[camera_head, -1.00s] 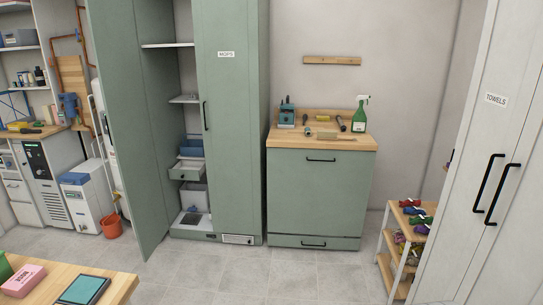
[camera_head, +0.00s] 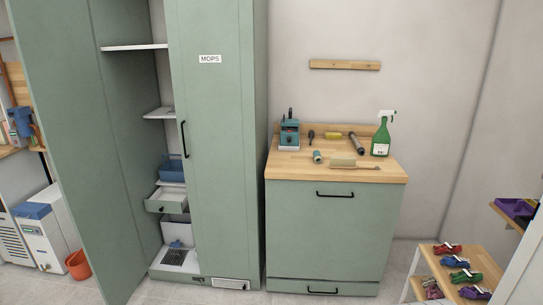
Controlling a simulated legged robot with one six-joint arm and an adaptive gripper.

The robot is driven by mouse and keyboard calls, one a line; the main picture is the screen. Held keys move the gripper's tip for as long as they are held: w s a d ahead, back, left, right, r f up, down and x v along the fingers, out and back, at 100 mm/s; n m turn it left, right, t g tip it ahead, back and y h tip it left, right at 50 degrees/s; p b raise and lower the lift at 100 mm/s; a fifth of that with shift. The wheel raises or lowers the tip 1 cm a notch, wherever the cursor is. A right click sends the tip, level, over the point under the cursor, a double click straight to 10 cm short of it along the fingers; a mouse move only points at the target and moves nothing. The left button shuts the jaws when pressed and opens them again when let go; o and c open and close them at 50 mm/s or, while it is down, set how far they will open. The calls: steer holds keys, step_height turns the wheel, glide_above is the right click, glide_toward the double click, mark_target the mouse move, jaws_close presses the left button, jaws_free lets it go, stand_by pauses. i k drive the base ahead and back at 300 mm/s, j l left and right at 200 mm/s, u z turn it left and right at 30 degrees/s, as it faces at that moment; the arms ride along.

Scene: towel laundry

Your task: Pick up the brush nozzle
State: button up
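Several small items lie on the wooden top of the green cabinet (camera_head: 390,175). A pale brush-like piece with a thin wooden handle (camera_head: 343,163) lies near the front. A short teal and grey cylinder (camera_head: 318,157) stands to its left. Behind are a small dark piece (camera_head: 311,134), a yellow piece (camera_head: 333,135) and a dark tube-shaped piece (camera_head: 356,143). They are too small for me to tell which one is the brush nozzle. My gripper is not in view.
A green spray bottle (camera_head: 381,136) and a teal device (camera_head: 289,134) stand on the same top. A tall mops cabinet (camera_head: 222,170) with its left door open is on the left. A low shelf (camera_head: 483,262) with colored bundles stands at right. An orange bucket (camera_head: 78,264) is on the floor.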

mark_target(318, 158)
steer(key=i, duration=1.45)
steer(key=i+z, duration=0.2)
steer(key=i, duration=0.25)
steer(key=i+j+z, duration=0.25)
steer(key=i, duration=0.2)
steer(key=i+j+z, duration=0.2)
steer(key=i, duration=0.25)
